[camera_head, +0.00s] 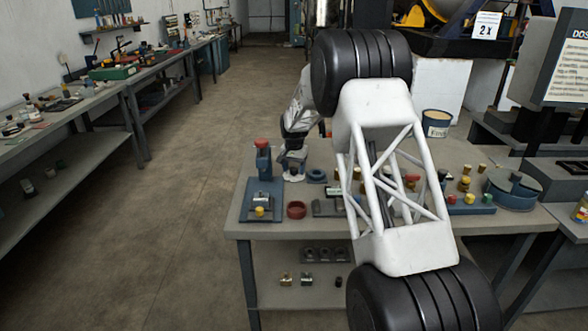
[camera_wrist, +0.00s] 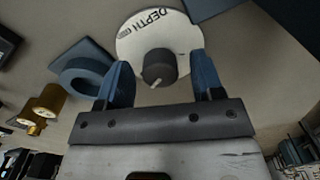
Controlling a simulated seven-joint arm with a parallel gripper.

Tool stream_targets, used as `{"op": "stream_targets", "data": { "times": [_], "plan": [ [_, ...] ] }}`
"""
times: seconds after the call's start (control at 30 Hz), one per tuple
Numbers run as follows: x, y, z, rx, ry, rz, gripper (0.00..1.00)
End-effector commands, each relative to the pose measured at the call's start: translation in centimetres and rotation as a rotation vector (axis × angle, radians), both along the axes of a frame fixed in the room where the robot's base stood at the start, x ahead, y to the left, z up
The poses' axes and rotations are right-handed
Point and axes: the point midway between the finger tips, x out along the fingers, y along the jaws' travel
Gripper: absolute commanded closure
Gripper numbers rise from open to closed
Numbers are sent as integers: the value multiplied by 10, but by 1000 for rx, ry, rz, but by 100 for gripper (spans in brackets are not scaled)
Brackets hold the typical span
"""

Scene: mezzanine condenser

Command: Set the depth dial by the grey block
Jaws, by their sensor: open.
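The depth dial is a round white plate (camera_wrist: 190,38) marked DEPTH with a dark knob (camera_wrist: 158,67) at its middle; the knob's pale pointer line faces the lower left of the wrist view. My gripper (camera_wrist: 160,75) is open, its two blue fingers on either side of the knob, with gaps visible. In the head view my gripper (camera_head: 291,162) is low over the white dial plate (camera_head: 293,178), mostly hidden by my arm. A small silver-grey block (camera_head: 261,198) sits on a blue press stand (camera_head: 275,188) left of the dial; I cannot tell if it is the task's grey block.
A blue ring (camera_head: 316,176) lies right of the dial and also shows in the wrist view (camera_wrist: 70,83). Brass pieces (camera_wrist: 45,103) stand beyond the blue ring. A blue round container (camera_head: 512,190) stands right.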

Motion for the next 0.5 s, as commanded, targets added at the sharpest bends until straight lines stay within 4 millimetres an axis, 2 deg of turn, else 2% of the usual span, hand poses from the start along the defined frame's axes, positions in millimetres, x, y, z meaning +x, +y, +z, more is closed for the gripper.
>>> {"op": "stream_targets", "data": {
  "times": [0.23, 0.5],
  "plan": [
    [0, 0, 0, 0, 0, 0, 39],
    [0, 0, 0, 0, 0, 0, 80]
  ]
}}
